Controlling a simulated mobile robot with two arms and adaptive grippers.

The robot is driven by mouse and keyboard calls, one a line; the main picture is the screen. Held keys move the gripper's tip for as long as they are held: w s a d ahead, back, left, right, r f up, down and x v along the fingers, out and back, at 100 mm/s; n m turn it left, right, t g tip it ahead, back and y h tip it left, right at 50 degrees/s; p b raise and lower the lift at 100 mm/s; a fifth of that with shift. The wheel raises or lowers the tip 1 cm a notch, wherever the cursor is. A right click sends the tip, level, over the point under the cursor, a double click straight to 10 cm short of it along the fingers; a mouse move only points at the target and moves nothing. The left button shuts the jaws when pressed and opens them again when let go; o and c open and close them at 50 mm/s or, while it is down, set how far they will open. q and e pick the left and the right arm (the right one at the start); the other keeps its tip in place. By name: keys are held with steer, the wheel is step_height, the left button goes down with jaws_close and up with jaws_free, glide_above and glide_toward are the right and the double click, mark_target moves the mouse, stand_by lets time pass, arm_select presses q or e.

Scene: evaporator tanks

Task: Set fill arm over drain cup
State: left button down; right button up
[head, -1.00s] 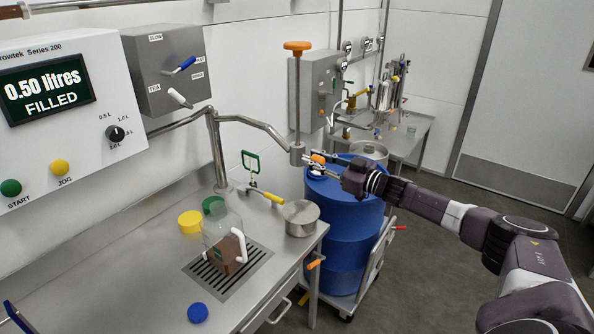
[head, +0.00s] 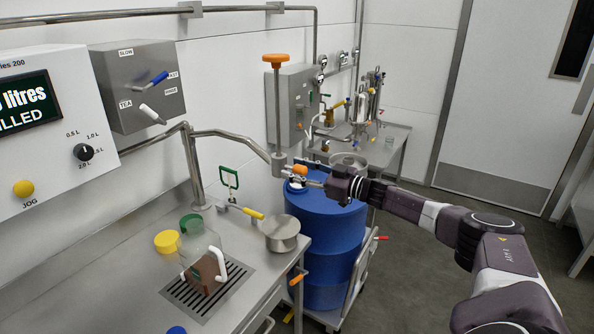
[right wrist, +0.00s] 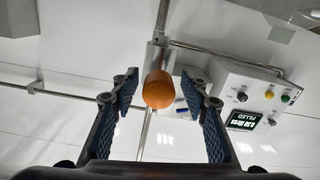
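The fill arm (head: 235,135) is a bent steel pipe rising from the bench. Its outer end carries an upright tube (head: 277,110) with an orange top knob and a small orange side knob (head: 300,170), which also shows in the right wrist view (right wrist: 158,90). This end hangs above the blue drum, behind the steel drain cup (head: 282,235) at the bench's right end. My right gripper (head: 298,177) is at the side knob. In the right wrist view its fingers (right wrist: 160,92) are spread, one on each side of the knob, with gaps. My left gripper is not in view.
The blue drum (head: 325,235) stands on a trolley right of the bench. A control box (head: 45,125) hangs at left.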

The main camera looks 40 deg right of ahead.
steer(key=shift+d, duration=0.1)
steer(key=shift+s+d+f, duration=0.1)
steer(key=shift+s+d, duration=0.1)
steer(key=shift+s, duration=0.35)
steer(key=v, duration=1)
steer(key=shift+s, duration=0.35)
steer(key=shift+d, duration=0.1)
